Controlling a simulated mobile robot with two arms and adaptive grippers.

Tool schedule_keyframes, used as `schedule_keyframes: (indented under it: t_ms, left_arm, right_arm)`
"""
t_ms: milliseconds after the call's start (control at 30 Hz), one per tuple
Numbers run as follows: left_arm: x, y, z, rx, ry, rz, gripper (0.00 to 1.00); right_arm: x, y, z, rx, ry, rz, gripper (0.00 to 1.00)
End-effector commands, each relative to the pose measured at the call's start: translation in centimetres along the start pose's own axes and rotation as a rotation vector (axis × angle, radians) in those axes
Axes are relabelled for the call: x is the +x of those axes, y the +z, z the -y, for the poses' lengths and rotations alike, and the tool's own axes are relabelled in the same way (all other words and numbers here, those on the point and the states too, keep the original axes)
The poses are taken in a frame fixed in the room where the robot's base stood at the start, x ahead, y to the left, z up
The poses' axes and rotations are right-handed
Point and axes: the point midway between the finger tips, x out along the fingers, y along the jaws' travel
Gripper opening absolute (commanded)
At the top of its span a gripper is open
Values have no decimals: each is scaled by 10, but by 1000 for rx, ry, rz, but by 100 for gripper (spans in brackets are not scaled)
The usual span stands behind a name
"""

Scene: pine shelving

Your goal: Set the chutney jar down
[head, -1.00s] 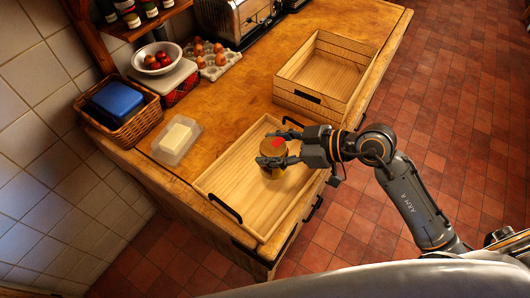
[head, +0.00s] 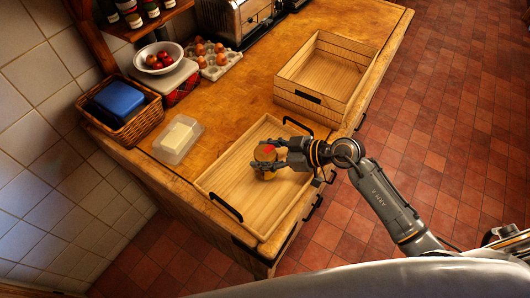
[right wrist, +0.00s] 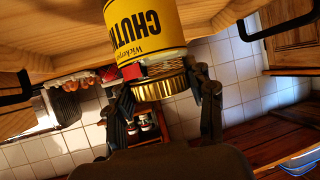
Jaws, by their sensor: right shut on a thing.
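The chutney jar (head: 264,154) has a gold lid and a yellow label. In the head view it is upright over the wooden tray (head: 228,190), which has black handles. My right gripper (head: 268,156) is shut on the jar, its fingers around the lid. The right wrist view shows the scene upside down, with the jar's label (right wrist: 147,28) and the lid (right wrist: 158,88) between the fingers (right wrist: 163,95). I cannot tell whether the jar's base touches the tray. My left gripper is not in view.
A wooden crate (head: 300,105) stands behind the tray, at the right. A butter dish (head: 178,138), a wicker basket (head: 135,127) with a blue box (head: 118,99), a fruit bowl (head: 158,58) and an egg carton (head: 222,67) stand at the left and back. The tray's left part is bare.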

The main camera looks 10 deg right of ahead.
Motion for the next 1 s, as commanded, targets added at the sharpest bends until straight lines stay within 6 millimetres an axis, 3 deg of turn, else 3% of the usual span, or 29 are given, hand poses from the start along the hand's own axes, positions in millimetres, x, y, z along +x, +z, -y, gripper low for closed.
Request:
schedule_keyframes:
  t_ms: [67,100,200,633,767,1000]
  left_arm:
    - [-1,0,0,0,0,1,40]
    - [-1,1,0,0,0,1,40]
    - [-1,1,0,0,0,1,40]
    - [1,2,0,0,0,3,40]
    - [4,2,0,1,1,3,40]
    - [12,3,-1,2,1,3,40]
  right_arm:
    - [0,0,0,0,1,-2,9]
    - [1,2,0,0,0,0,56]
    - [1,2,0,0,0,0,76]
    - [-5,1,-1,-1,2,2,76]
    - [-25,2,-1,-3,3,3,76]
    - [-77,3,0,-2,1,4,76]
